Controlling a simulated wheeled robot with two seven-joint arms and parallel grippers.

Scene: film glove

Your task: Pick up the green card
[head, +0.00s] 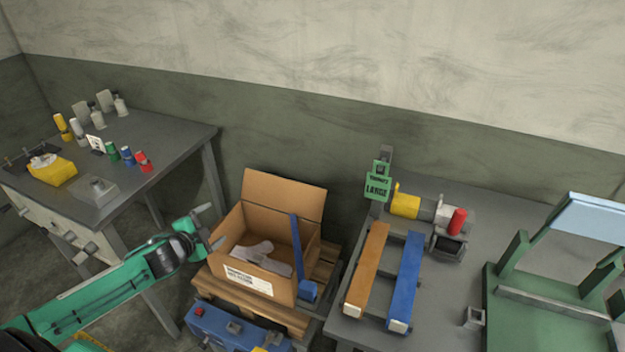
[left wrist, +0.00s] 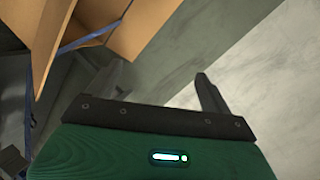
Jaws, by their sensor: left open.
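The green card (head: 377,187), marked "LARGE", hangs upright on a grey post at the back left of the right-hand grey table. My left gripper (head: 212,226) is open and empty, in front of the left side of the cardboard box, well to the left of the card. In the left wrist view its two fingers (left wrist: 160,88) stand apart with nothing between them. The card does not show in the left wrist view. My right gripper is not in view.
The open cardboard box (head: 255,283) holds grey gloves and stands on a wooden pallet between two tables. An orange bar (head: 368,268) and a blue bar (head: 407,280) lie on the right table (head: 500,215), beside a yellow-and-red roller piece. The left table (head: 165,135) holds small bottles.

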